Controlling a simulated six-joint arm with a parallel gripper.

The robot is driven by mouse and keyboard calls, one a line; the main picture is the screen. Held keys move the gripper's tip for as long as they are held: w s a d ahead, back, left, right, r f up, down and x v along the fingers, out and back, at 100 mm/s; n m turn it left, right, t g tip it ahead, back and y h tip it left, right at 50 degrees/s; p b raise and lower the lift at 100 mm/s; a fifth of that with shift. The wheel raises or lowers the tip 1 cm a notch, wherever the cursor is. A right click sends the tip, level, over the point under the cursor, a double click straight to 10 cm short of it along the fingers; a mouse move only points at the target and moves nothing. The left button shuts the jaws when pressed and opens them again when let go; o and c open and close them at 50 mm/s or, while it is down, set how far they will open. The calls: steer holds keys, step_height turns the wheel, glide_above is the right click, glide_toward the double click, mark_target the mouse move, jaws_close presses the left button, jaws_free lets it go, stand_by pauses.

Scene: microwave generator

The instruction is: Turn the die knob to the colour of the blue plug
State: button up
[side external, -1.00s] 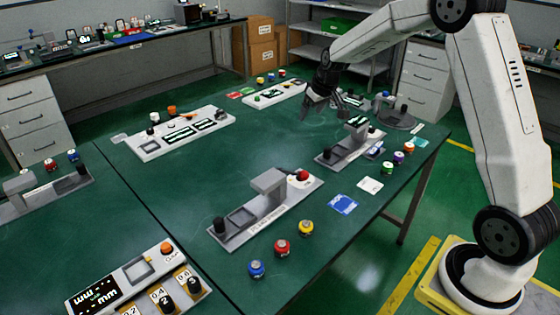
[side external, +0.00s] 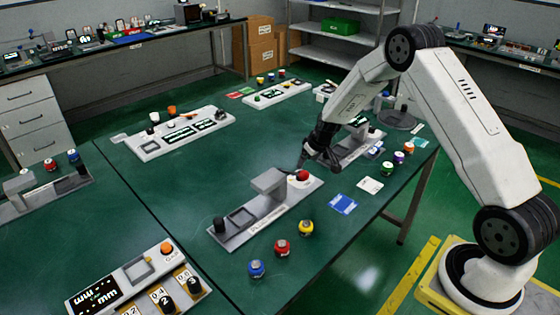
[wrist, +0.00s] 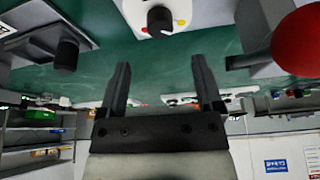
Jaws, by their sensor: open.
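The blue plug (side external: 256,268) stands on the table at the front, in a row with a red plug (side external: 282,248) and a yellow plug (side external: 306,228). The press (side external: 240,218) behind them has a red ball (side external: 303,174) at its right end. In the wrist view a black knob (wrist: 160,20) sits on a white plate with red and yellow marks, near the top edge and partly cut off. My gripper (wrist: 160,65) is open and empty, its fingers apart and not touching the knob. In the side view my gripper (side external: 304,164) is above the red ball's end of the press.
The red ball is close at the right of the wrist view (wrist: 298,38). Another black knob (wrist: 67,53) on a grey base is at its left.

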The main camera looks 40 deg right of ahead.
steer(key=shift+f, duration=0.1)
steer(key=shift+x, duration=3.75)
steer(key=shift+w, duration=0.1)
jaws_close()
steer(key=shift+a+f+m+g+h, duration=0.15)
steer(key=shift+m+h, duration=0.4)
steer(key=shift+m, duration=0.9)
steer(key=shift+d+r+m+g+h, duration=0.1)
steer(key=shift+m+g+h, duration=0.3)
steer(key=shift+m, duration=1.05)
